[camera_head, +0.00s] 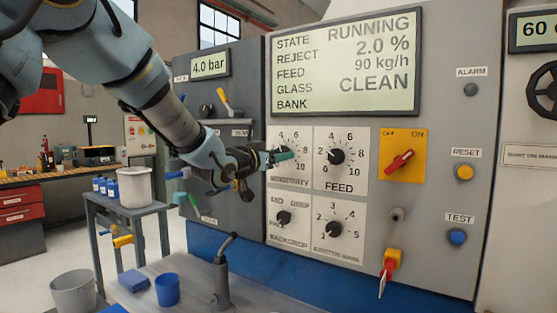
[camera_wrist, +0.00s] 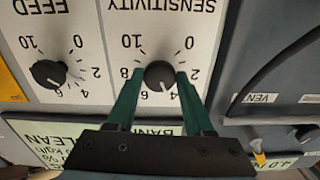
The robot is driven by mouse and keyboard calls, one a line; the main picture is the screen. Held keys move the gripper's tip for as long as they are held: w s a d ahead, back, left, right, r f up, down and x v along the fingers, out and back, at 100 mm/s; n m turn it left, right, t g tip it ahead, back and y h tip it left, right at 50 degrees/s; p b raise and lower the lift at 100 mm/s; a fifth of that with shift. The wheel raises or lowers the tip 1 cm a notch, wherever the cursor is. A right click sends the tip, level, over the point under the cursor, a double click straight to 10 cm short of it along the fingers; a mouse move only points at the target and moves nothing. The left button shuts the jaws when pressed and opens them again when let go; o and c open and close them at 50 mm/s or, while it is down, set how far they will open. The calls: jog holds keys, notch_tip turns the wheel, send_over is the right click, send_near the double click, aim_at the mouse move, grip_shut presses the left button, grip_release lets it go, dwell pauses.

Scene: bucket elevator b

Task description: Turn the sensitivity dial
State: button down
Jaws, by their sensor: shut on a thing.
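The sensitivity dial (camera_wrist: 160,75) is a round black knob on a white scale plate, seen upside down in the wrist view. My gripper (camera_wrist: 160,80) has its two green fingers on either side of the knob, shut on it. The knob's pale mark appears to point toward the 4-to-6 part of the scale; the exact reading is unclear. In the head view my gripper (camera_head: 284,157) is at the sensitivity plate (camera_head: 301,141), hiding the knob and part of the label. The display (camera_head: 345,62) reads state running, reject 2.0 %, feed 90 kg/h, glass bank clean.
The feed dial (camera_head: 336,156) is just right, with the backdrop selector (camera_head: 284,217) and ejector dial (camera_head: 335,229) below. A red switch (camera_head: 400,160) on a yellow plate is farther right. A grey post with a black handle (camera_head: 222,275) stands below my gripper.

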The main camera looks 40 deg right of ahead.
jog(key=m+b, duration=0.7)
jog(key=b, duration=0.2)
jog(key=shift+f, duration=0.1)
dwell(0.5)
jog(key=shift+c, duration=1.5)
grip_release()
jog(key=b+v, duration=0.2)
jog(key=v, duration=0.8)
jog(key=shift+a, duration=0.4)
